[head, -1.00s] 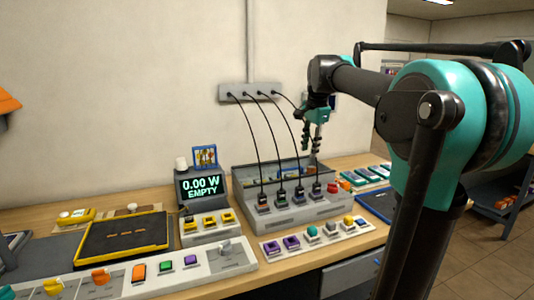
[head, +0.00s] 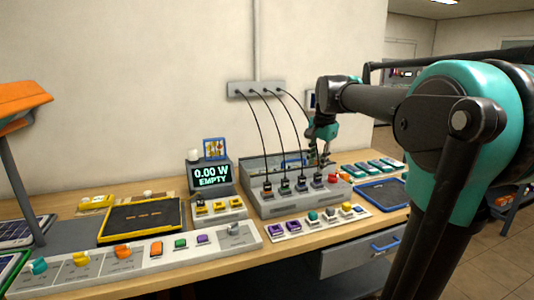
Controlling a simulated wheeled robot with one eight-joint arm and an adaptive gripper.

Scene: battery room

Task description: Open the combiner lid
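The combiner looks like a grey box (head: 300,204) on the wooden bench, with several black cables running from its front ledge up to a wall plate. Its rear part is a low tray-like section with a dark interior and a bluish item inside. I cannot make out clearly where the lid is or how it stands. My gripper (head: 322,160) points down over the rear right part of the box, close to its back right corner. Its fingers are small and dark against the box, so their gap and any contact are unclear.
A display (head: 211,176) reading "0.00 W EMPTY" stands left of the box. A strip of coloured knobs (head: 318,221) lies in front. A blue-rimmed tray (head: 384,193) and several teal-and-white modules (head: 375,168) lie to the right. An orange lamp (head: 22,103) stands far left.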

